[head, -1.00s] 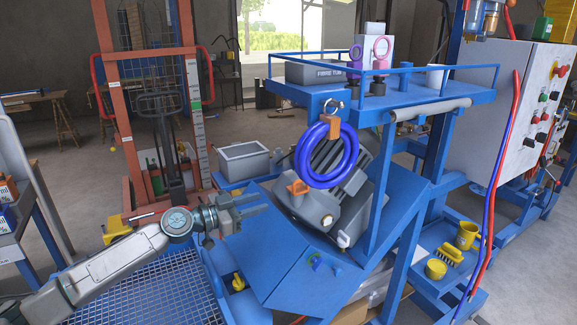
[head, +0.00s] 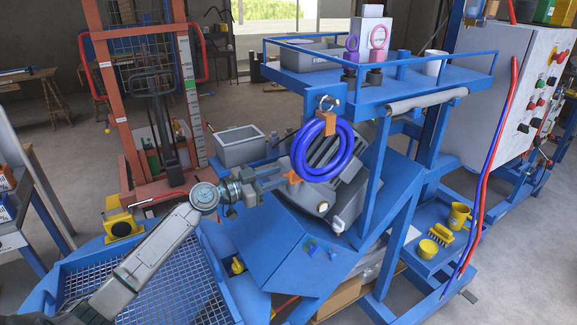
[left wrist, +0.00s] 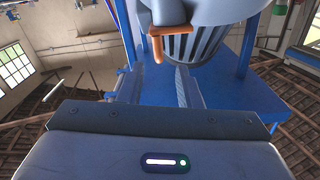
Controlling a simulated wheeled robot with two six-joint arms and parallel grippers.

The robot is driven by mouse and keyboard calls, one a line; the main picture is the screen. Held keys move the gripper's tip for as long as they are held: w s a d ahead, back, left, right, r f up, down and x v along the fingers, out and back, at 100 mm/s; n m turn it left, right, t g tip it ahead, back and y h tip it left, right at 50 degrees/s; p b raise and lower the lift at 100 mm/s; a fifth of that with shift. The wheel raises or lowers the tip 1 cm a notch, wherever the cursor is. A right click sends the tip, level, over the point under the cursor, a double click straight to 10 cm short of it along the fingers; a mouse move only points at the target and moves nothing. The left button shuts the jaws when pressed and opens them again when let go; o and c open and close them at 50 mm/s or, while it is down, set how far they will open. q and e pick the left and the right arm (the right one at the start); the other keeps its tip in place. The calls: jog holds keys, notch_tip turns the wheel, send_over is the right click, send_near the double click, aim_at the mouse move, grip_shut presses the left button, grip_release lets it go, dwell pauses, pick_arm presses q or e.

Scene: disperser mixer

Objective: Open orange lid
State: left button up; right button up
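The orange lid (head: 292,178) is a small orange piece on the grey motor-like housing (head: 345,205) in the middle of the head view. In the left wrist view an orange part (left wrist: 170,30) with a stub hanging down shows at the edge of a grey ribbed body. My left gripper (head: 279,180) points right at the lid, its fingertips close beside it. In the left wrist view its two fingers (left wrist: 158,80) are apart with nothing between them. Whether a fingertip touches the lid cannot be told. My right gripper is not in view.
A blue frame post (head: 376,180) stands to the right, and a blue shelf (head: 412,95) is above. A grey bin (head: 240,148) stands behind the gripper. A blue-framed grating (head: 150,285) lies at front left.

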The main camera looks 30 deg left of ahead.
aim_at(290, 172)
pick_arm(q)
jog(key=shift+p+x, duration=1.1)
jog(key=shift+x, duration=1.15)
grip_shut()
